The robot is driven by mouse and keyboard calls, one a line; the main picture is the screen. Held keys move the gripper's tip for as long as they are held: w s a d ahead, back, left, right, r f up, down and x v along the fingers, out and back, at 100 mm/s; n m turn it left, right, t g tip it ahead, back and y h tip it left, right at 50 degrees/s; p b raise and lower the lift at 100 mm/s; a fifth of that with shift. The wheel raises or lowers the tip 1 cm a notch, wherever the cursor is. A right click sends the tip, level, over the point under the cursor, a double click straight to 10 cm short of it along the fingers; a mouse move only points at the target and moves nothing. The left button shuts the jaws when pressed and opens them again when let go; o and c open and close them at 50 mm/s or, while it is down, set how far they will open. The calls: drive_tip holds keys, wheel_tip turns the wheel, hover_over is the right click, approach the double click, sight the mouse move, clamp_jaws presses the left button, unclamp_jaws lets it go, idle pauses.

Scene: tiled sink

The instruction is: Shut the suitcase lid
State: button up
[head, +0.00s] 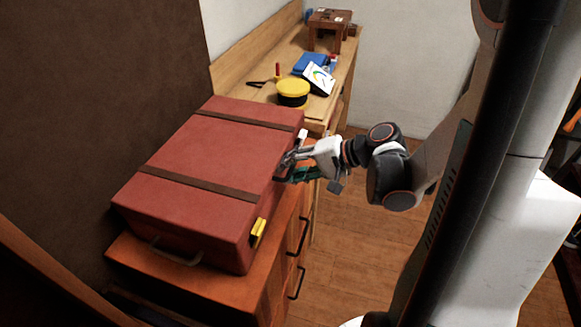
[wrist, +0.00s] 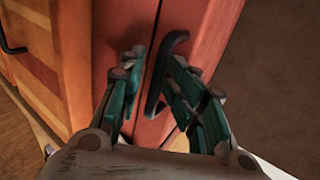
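The red suitcase (head: 205,165) with brown straps lies flat on an orange-brown wooden cabinet. Its lid looks down, with no clear gap in the head view. My gripper (head: 287,165) is at the suitcase's right side, near the far corner. In the wrist view my gripper (wrist: 158,66) has its teal fingers apart, on either side of a dark curved handle (wrist: 155,88) on the red suitcase side (wrist: 205,30). I cannot tell whether the fingers touch the handle. A dark seam runs along the red side. A yellow latch (head: 258,233) shows at the near right corner.
The cabinet (head: 215,285) has dark handles on its right face. A wooden desk (head: 285,65) behind holds a yellow and black round item (head: 293,92), a tablet (head: 319,78) and a small brown stool-like object (head: 330,22). Open wooden floor (head: 350,255) lies to the right.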

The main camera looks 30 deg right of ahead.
drive_tip(key=p+v, duration=0.3)
drive_tip(key=v, duration=0.6)
idle(0.9)
idle(0.5)
